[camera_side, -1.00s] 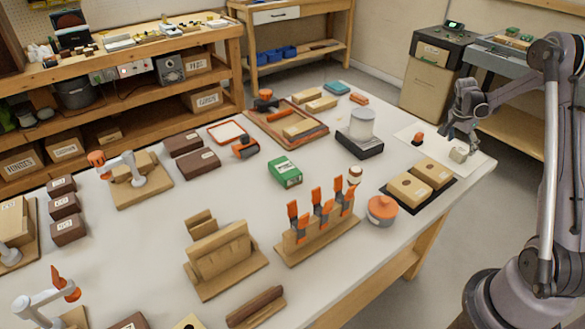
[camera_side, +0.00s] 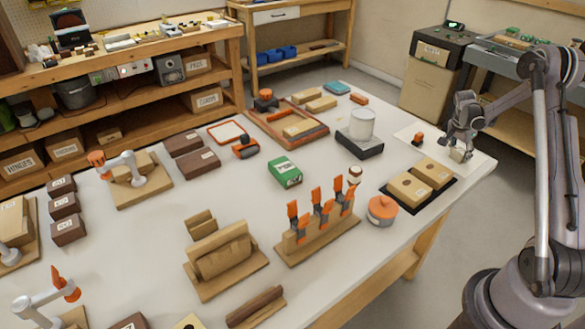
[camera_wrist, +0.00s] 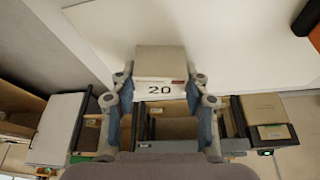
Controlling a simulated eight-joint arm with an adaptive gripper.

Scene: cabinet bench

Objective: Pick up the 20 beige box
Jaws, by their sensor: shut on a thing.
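The small beige box (camera_side: 459,155) sits at the right end of the white bench on a pale sheet. In the wrist view, the beige box (camera_wrist: 160,61) shows a white label reading "20" on its near face. My gripper (camera_side: 460,149) is down at the box in the side view. In the wrist view, my gripper (camera_wrist: 160,78) has one finger on each side of the box and is shut on it. Whether the box is clear of the surface cannot be told.
A small orange and dark item (camera_side: 417,139) stands just left of the box. Two beige blocks on a black mat (camera_side: 394,199) lie nearer the front edge. A white cylinder on a dark base (camera_side: 361,147) stands further left. The bench's right corner is close to the box.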

